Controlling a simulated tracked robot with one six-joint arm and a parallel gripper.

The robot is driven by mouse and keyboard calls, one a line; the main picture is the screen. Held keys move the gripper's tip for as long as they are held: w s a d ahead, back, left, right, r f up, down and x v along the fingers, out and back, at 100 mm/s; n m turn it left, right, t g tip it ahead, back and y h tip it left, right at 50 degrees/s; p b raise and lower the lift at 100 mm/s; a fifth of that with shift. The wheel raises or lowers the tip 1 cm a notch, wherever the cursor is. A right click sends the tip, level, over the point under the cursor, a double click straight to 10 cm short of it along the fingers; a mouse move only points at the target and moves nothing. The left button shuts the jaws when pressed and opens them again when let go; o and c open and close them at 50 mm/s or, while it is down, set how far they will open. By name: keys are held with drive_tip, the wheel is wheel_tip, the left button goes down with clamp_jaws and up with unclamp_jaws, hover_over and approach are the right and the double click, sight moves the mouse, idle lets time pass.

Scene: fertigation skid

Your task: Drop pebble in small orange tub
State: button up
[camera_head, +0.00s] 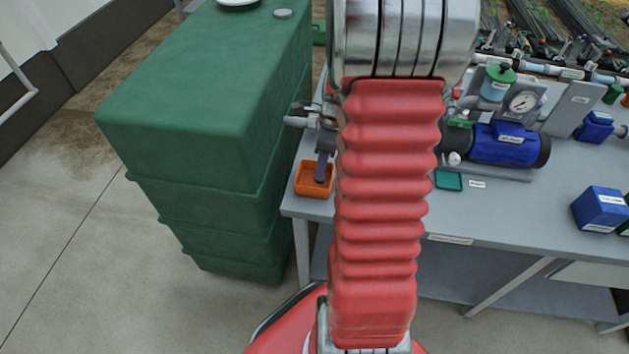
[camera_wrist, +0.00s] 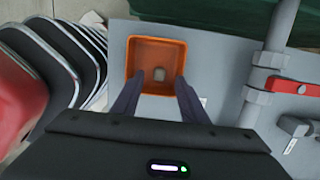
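The small orange tub (camera_head: 304,186) stands on the near left corner of the grey bench. In the wrist view the tub (camera_wrist: 136,52) lies straight ahead of my gripper (camera_wrist: 160,78). The two fingers are spread apart with clear gaps around a small greyish pebble (camera_wrist: 159,74). The pebble shows against the tub's floor; whether it rests there I cannot fully tell. In the head view my gripper (camera_head: 321,177) points down over the tub, and my red arm sleeve hides part of the bench beside it.
A tall green stacked bin (camera_head: 205,90) stands left of the bench. On the bench (camera_head: 480,215) are a blue pump (camera_head: 505,145), a small teal tray (camera_head: 449,180) and a blue box (camera_head: 600,208).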

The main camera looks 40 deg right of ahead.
wheel_tip(320, 180, up, 13)
drive_tip(key=s+d, duration=0.1)
drive_tip(key=shift+s, duration=0.3)
drive_tip(key=shift+d, duration=0.1)
idle(0.8)
drive_tip(key=s+a+r+n+t, duration=0.2)
drive_tip(key=s+a+r+n, duration=0.2)
drive_tip(key=a+n, duration=1)
drive_tip(key=s+a+r+n+t+h, duration=0.1)
drive_tip(key=s+a+r+n, duration=0.3)
drive_tip(key=a+n, duration=1)
drive_tip(key=shift+s+a+n+t, duration=0.2)
drive_tip(key=shift+a+n+t, duration=0.1)
drive_tip(key=shift+a+t, duration=0.25)
